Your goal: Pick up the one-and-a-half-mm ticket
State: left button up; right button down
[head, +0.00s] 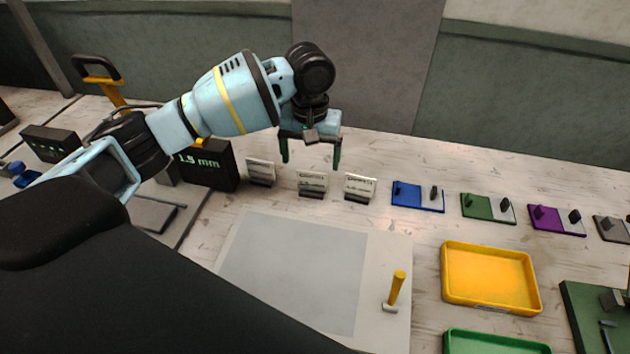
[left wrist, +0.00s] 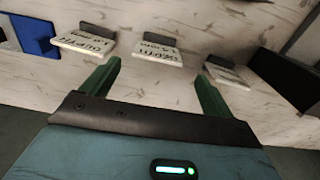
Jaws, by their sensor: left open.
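Three small pale tickets in dark stands stand in a row on the bench: the left ticket (head: 261,170), the middle ticket (head: 312,183) and the right ticket (head: 359,186). Their print is too small to tell which is the one-and-a-half-mm one. My left gripper (head: 311,160) is open and empty, fingers down, above and behind the middle ticket. In the left wrist view the middle ticket (left wrist: 158,52) lies ahead between the open fingers (left wrist: 157,82), apart from them. The other two, right (left wrist: 84,43) and left (left wrist: 226,76), flank it. My right gripper is not in view.
A dark box (head: 208,166) showing "1.5 mm" stands left of the tickets. Blue (head: 416,197), green (head: 487,209) and purple (head: 555,220) die plates run rightward. A grey mat (head: 295,270), a yellow-handled tool (head: 396,290) and a yellow tray (head: 490,277) lie in front.

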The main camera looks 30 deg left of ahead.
aim_at(312, 190)
pick_arm(q)
jog(key=shift+s+f, duration=0.1)
jog(key=shift+f, duration=1.3)
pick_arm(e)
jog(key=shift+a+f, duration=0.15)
pick_arm(q)
jog(key=f, duration=0.5)
jog(key=shift+s+d+b, duration=0.25)
jog(key=shift+d+b, duration=0.05)
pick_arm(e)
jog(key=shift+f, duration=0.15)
pick_arm(q)
jog(key=shift+r, duration=0.1)
jog(key=c, duration=1)
notch_tip(312, 190, up, 9)
jog(key=shift+f+p, duration=0.2)
jog(key=shift+p, duration=0.3)
jog(key=shift+c, duration=0.2)
jog(key=shift+r, duration=0.7)
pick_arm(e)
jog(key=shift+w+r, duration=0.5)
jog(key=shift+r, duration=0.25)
